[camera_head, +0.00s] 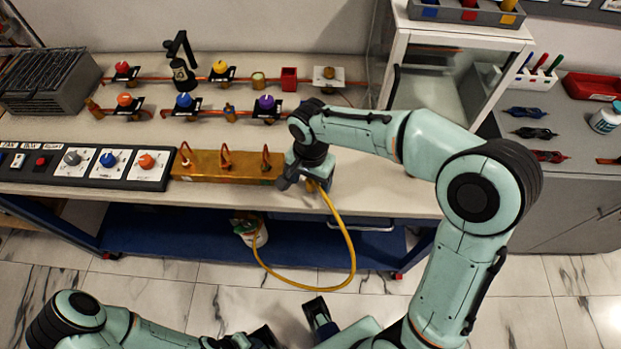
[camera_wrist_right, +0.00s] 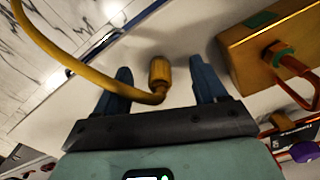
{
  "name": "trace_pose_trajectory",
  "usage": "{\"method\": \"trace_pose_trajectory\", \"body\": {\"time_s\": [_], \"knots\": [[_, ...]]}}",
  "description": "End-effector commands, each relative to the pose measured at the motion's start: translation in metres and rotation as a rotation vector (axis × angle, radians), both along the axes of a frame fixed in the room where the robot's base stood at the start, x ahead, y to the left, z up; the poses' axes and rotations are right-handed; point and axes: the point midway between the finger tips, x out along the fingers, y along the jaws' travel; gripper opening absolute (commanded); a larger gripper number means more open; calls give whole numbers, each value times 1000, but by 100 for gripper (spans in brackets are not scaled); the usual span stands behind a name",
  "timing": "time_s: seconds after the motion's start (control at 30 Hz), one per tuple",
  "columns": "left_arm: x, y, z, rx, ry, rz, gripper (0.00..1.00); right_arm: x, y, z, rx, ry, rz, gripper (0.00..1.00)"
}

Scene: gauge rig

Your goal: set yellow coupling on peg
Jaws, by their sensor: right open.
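The yellow coupling (camera_wrist_right: 159,74) is a ribbed piece on the end of a yellow hose (camera_head: 350,245). It stands on the bench top in the right wrist view. My right gripper (camera_wrist_right: 160,65) is open, with one blue finger on each side of it and visible gaps. In the head view, my right gripper (camera_head: 303,183) is at the bench's front edge and largely hides the coupling. I cannot tell which part is the peg. My left arm is low at the bottom left, and its gripper (camera_head: 252,339) is partly cut off, its jaws unclear.
A brass block (camera_head: 210,172) with copper loops sits just left of my right gripper. A switch panel (camera_head: 125,180) lies further left. Valves with coloured knobs line the pipes behind. The hose hangs past a lower blue shelf (camera_head: 190,232). A white cabinet (camera_head: 455,38) stands at right.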

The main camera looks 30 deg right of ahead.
Motion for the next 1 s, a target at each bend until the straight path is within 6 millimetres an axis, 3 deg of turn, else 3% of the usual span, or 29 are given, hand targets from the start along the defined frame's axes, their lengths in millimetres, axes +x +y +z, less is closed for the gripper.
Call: {"method": "trace_pose_trajectory", "body": {"time_s": [0.23, 0.37, 0.8, 1.0], "knots": [[0, 0, 0, 0, 0, 0, 43, 0, 0, 2, 0, 0, 0, 71], [1, 0, 2, 0, -1, 0, 43, 1, 0, 15, 0, -4, 0, 71], [5, 0, 18, 0, -7, 0, 43, 1, 0, 108, 1, -4, 0, 71], [7, 0, 22, 0, -8, -1, 43, 0, 0, 130, 1, -2, 1, 71]]}}
